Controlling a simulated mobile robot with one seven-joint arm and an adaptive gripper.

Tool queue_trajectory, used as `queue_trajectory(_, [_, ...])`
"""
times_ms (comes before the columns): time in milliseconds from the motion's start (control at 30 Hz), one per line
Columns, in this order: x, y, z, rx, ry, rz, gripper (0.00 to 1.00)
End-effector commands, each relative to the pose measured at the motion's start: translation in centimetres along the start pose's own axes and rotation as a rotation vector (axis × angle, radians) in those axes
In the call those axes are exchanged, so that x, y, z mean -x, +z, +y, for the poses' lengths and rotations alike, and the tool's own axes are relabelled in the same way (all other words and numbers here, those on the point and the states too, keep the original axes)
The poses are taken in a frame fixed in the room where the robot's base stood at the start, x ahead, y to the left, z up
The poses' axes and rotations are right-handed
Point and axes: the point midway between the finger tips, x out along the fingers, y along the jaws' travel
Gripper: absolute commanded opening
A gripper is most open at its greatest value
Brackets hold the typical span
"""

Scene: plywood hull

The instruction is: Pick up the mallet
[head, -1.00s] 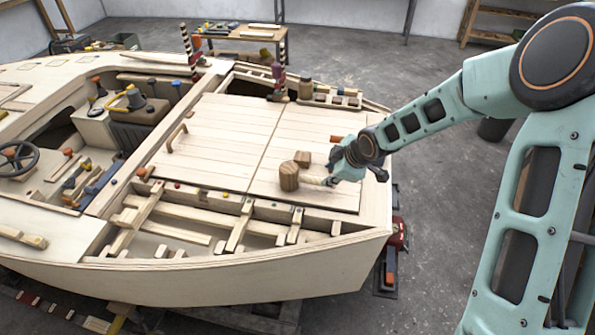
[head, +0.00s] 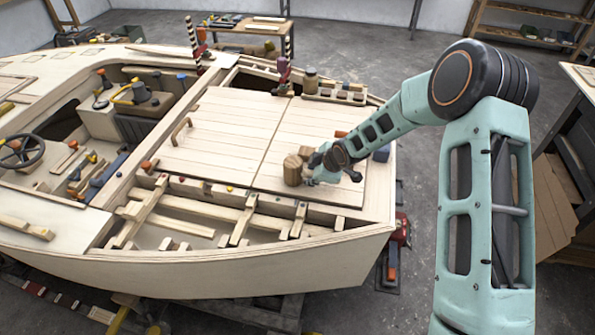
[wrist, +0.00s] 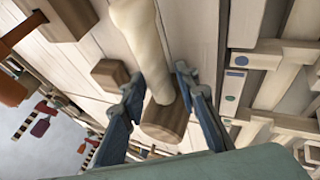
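The mallet lies on the pale deck panels. Its brown wooden head (head: 292,171) shows in the head view beside my gripper (head: 314,172), which largely hides the handle. In the wrist view the pale handle (wrist: 139,35) runs down from the top edge to the brown head (wrist: 163,122). My gripper (wrist: 158,78) has its two blue-grey fingers apart, one on each side of the handle close to the head. Narrow gaps seem to show beside the handle; contact is hard to tell.
A small wooden block (head: 306,152) lies just behind the mallet head; it also shows in the wrist view (wrist: 110,74). A rack with a jar (head: 310,84) stands at the deck's back edge. Open framing (head: 220,215) lies in front. The left deck panel (head: 220,140) is mostly clear.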

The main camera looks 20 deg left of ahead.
Motion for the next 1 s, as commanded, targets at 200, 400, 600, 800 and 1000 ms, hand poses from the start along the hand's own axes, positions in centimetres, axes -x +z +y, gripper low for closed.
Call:
queue_trajectory(200, [-0.81, 0.02, 0.02, 0.001, 0.001, 0.000, 0.29])
queue_trajectory(400, [-0.79, 0.03, 0.00, 0.000, 0.001, 0.000, 0.22])
queue_trajectory(600, [-0.77, 0.03, 0.00, 0.000, 0.000, 0.000, 0.00])
queue_trajectory(800, [-0.72, -0.05, 0.12, 0.000, 0.003, 0.001, 0.00])
queue_trajectory(1000, [-0.24, -0.23, 0.44, 0.000, 0.004, 0.001, 0.00])
